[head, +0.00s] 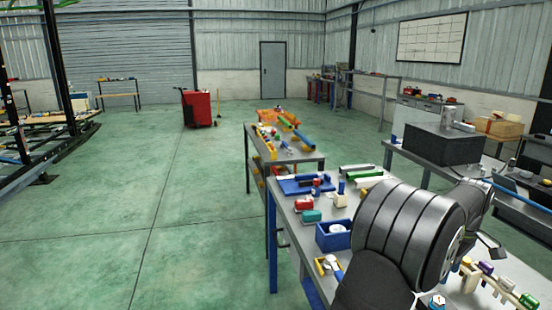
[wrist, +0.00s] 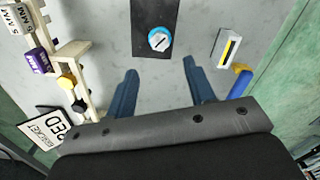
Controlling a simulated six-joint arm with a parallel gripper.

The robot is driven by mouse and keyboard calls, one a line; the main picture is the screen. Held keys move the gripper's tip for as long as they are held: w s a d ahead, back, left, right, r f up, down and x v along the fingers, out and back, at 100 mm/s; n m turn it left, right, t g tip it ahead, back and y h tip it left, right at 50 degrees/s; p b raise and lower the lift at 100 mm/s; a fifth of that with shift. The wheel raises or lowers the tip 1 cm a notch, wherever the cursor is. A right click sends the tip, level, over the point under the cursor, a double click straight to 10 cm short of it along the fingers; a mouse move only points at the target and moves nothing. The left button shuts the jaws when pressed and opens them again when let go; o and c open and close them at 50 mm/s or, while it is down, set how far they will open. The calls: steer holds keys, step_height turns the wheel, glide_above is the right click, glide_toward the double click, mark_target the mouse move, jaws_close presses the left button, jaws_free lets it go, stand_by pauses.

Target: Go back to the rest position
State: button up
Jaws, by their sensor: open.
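My gripper (wrist: 160,66) shows in the wrist view with its two blue fingers spread apart and nothing between them. It hangs over the grey bench top (wrist: 200,20). A round blue-and-white knob (wrist: 160,39) on a dark plate lies just beyond the fingertips, apart from them. I cannot make out the fingers in the head view.
A large black grooved cylinder, like a tyre (head: 405,235), hides much of the near bench in the head view. A wooden rack (wrist: 75,75) with labelled pieces stands left of the fingers. A pale block with a yellow slot (wrist: 228,47) lies right. Open floor (head: 190,220) lies left.

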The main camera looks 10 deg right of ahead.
glide_toward(439, 300)
step_height(439, 300, down, 8)
steer(key=shift+f, duration=0.55)
steer(key=m, duration=0.9)
steer(key=shift+m, duration=0.4)
steer(key=m, duration=0.4)
steer(key=shift+m, duration=2.5)
